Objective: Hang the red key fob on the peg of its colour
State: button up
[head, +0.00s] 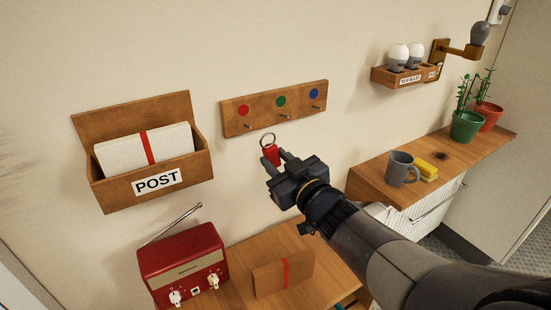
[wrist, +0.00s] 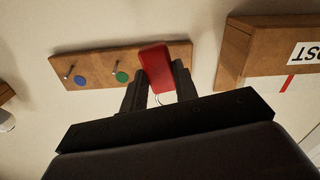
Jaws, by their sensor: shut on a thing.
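The red key fob (head: 271,154) with its metal ring (head: 267,139) on top is held by my gripper (head: 276,160), just below the peg board (head: 275,108). The board is wooden with red (head: 244,110), green and blue dots, each with a metal peg. The ring is near the red dot's peg (head: 254,127), below and right of it; I cannot tell the depth gap. In the wrist view the red fob (wrist: 157,68) sits between the fingers (wrist: 160,86) and hides the red dot and its peg. The green (wrist: 122,77) and blue dots show there.
A wooden POST box (head: 150,185) with envelopes hangs at the left. A red radio (head: 183,262) and a brown parcel (head: 283,273) stand on the lower table. A grey mug (head: 402,168) and plants are on the right shelf. The wall around the board is clear.

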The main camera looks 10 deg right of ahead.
jog(key=f+b+x, duration=0.1)
jog(key=b+x, duration=0.2)
jog(key=x, duration=0.5)
jog(key=shift+w+f, duration=0.3)
jog(key=shift+w, duration=0.05)
dwell(0.6)
jog(key=shift+a, duration=0.2)
dwell(0.4)
jog(key=o, duration=1.1)
jog(key=shift+o, duration=0.2)
jog(key=shift+s+d, duration=0.1)
jog(key=v, duration=1)
jog(key=shift+s, duration=0.3)
jog(key=shift+w, duration=0.1)
